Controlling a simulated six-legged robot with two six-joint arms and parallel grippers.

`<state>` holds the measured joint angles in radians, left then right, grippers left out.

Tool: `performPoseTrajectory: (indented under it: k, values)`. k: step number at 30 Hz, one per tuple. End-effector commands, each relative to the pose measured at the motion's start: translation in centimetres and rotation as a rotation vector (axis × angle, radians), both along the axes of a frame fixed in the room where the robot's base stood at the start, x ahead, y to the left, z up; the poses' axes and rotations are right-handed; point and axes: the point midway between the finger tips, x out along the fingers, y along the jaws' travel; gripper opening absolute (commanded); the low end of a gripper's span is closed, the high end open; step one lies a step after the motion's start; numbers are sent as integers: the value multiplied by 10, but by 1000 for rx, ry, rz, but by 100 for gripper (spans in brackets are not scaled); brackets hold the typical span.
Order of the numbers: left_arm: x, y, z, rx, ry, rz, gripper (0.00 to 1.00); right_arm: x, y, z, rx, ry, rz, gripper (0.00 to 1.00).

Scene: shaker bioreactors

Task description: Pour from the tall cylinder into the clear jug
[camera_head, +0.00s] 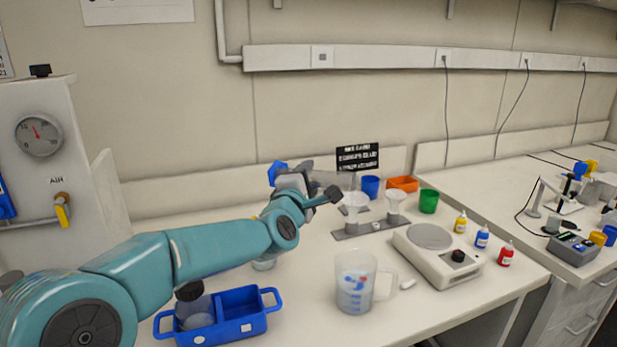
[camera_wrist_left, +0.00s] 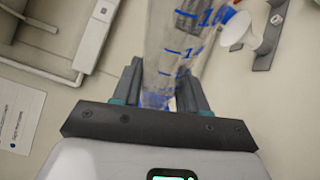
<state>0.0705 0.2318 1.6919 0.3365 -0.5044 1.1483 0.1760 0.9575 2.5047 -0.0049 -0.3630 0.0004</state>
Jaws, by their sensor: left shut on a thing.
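My left gripper (camera_head: 298,179) is shut on the tall cylinder, above the back part of the bench. In the left wrist view the cylinder (camera_wrist_left: 180,45) is a clear tube with blue graduation marks, held between the two fingers (camera_wrist_left: 160,92). In the head view the cylinder (camera_head: 343,180) is faint and partly hidden by the gripper; it seems tilted far over, its open end hard to make out. The clear jug (camera_head: 354,284), with blue marks and a handle on its right, stands upright on the bench, to the right of and nearer than the gripper. My right gripper is not in view.
A blue tray (camera_head: 240,318) stands at the front left. White funnels on a grey stand (camera_head: 370,228) are behind the jug. A scale (camera_head: 437,255), small dropper bottles (camera_head: 482,237) and blue, orange and green (camera_head: 428,201) containers are to the right and back.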

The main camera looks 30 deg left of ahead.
Motion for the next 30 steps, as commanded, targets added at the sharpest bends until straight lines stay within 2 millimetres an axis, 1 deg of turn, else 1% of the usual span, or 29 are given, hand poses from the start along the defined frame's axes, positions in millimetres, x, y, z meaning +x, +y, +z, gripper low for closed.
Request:
performPoseTrajectory:
  k: [6,15,19,25,30]
  values:
    - [0,-1,-8,-90,12,0,7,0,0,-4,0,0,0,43]
    - [0,0,-8,-99,14,-1,7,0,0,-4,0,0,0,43]
    - [0,3,-3,-128,17,1,7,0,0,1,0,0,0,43]
    - [2,13,6,-228,32,1,7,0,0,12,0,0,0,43]
    - [3,18,4,-291,42,0,7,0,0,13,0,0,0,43]
